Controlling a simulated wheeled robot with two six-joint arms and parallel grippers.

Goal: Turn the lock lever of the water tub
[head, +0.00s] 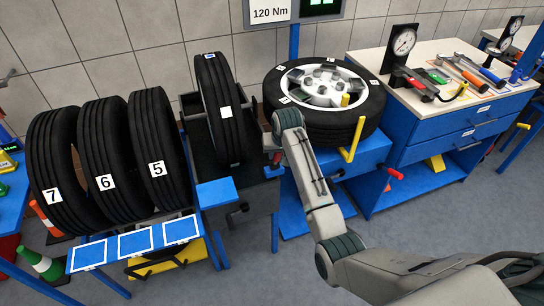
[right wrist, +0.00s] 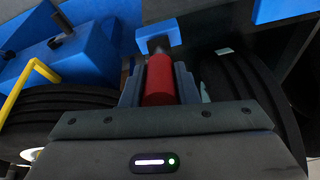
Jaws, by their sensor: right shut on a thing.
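The water tub (head: 260,202) is a dark box in the middle of the head view, with a tyre standing upright in it. Its lock lever has a red grip (right wrist: 159,82), which shows large in the right wrist view between my fingers. A dark stem joins it to a small blue block (right wrist: 158,36). In the head view only a bit of red shows beside my right gripper (head: 272,147); my arm hides the rest. My right gripper is shut on the red grip, with a finger on each side. My left gripper is not in view.
The upright tyre (head: 221,95) rises left of my right gripper. A wheel (head: 335,122) lies flat on a blue machine with a yellow bent rod (head: 352,142) close to my arm. Several numbered tyres (head: 53,165) stand on a rack at left. A tool bench (head: 425,128) is at right.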

